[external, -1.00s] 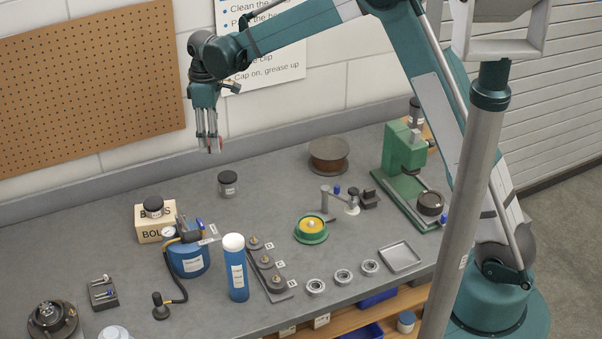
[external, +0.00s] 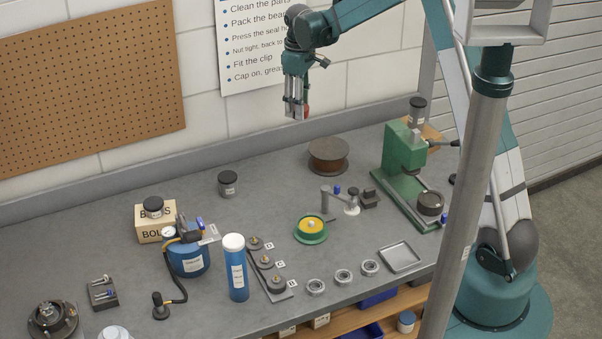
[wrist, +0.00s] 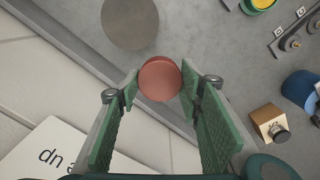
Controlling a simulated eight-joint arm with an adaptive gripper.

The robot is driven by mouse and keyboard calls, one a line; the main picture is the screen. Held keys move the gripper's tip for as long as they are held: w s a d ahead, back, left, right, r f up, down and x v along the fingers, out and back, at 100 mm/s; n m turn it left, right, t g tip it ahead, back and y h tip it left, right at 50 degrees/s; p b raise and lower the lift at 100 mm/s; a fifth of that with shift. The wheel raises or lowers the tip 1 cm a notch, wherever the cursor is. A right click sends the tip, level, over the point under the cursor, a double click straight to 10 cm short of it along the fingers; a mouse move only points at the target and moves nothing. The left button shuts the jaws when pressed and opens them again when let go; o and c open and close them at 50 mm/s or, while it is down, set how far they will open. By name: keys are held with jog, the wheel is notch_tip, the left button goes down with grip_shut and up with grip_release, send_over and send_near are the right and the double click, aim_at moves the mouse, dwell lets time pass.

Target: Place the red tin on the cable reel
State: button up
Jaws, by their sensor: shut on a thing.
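The red tin (wrist: 160,80) is between my gripper's fingertips in the wrist view, its round face showing. In the external view only a bit of the tin (external: 307,111) shows beside the fingers. My gripper (external: 297,113) is shut on it, pointing down, high above the back of the bench. The cable reel (external: 328,155), a brown drum with a flat round top, stands at the back of the bench, below and a little right of my gripper. In the wrist view the reel (wrist: 130,20) lies beyond the tin, apart from it.
A green press (external: 403,160) with a dark-lidded jar on top stands right of the reel. A small dark-lidded jar (external: 228,184) is to the left. A green and yellow round part (external: 311,229) and a small stand (external: 340,197) are in front.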

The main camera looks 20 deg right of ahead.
jog(key=d+m, duration=0.1)
jog(key=d, duration=0.9)
send_over(330, 147)
jog(key=shift+w+f+p, duration=0.1)
jog(key=shift+f+p, duration=0.2)
jog(key=shift+f, duration=2.2)
jog(key=shift+f, duration=0.1)
jog(key=shift+f+p, duration=0.35)
jog(key=shift+f, duration=2.7)
jog(key=shift+f, duration=1.85)
jog(key=shift+f, duration=0.15)
